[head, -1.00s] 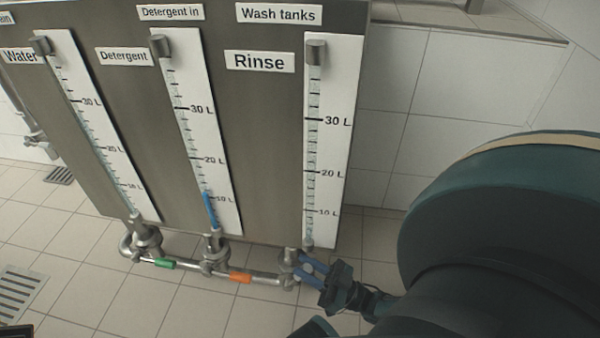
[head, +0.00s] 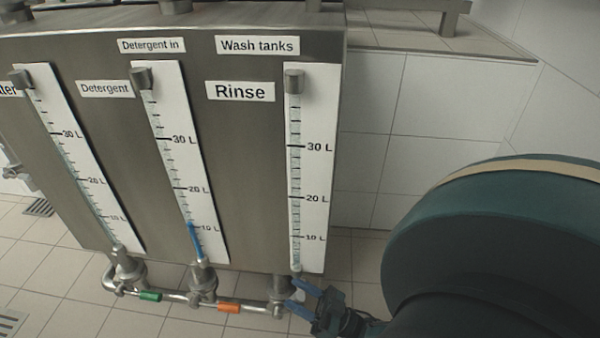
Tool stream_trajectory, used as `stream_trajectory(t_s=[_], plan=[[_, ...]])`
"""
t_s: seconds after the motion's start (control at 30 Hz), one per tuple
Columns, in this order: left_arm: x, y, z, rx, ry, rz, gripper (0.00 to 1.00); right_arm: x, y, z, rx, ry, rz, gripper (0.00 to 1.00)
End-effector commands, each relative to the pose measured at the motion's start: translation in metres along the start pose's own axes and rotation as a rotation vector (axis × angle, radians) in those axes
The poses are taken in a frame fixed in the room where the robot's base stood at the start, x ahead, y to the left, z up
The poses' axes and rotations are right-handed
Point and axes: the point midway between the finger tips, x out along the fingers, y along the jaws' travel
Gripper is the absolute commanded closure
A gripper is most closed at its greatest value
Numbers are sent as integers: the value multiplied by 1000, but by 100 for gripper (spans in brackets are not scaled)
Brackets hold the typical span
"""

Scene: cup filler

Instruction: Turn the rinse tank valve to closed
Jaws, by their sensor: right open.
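The rinse tank valve (head: 281,292) is a grey metal fitting at the right end of the pipe, below the rinse gauge (head: 308,180). My right gripper (head: 292,294) is open, with its two blue fingers pointing left at the right side of this valve. The fingertips are very near or touching it; I cannot tell which. The valve's handle cannot be made out, so its setting is unclear. The rinse gauge shows no clear blue column. My left gripper is not in view.
The water valve (head: 128,270) and detergent valve (head: 203,283) sit on the same pipe (head: 174,297), near a green handle (head: 151,296) and an orange handle (head: 229,308). The steel tank (head: 255,150) stands behind. My right arm covers the lower right.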

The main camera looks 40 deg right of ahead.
Motion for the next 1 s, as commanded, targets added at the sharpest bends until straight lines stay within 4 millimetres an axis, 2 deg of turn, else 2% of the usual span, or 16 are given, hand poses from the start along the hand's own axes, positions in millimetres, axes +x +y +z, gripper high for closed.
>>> stream_trajectory(t_s=[0.27,0.7,0.83,1.0], plan=[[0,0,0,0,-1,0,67,-12,0,1,0,-2,3,56],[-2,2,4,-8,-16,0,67,-97,-5,-44,0,-4,1,56],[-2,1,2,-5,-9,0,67,-111,-5,-51,0,-2,1,56],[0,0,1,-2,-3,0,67,-118,-6,-56,0,-1,0,56]])
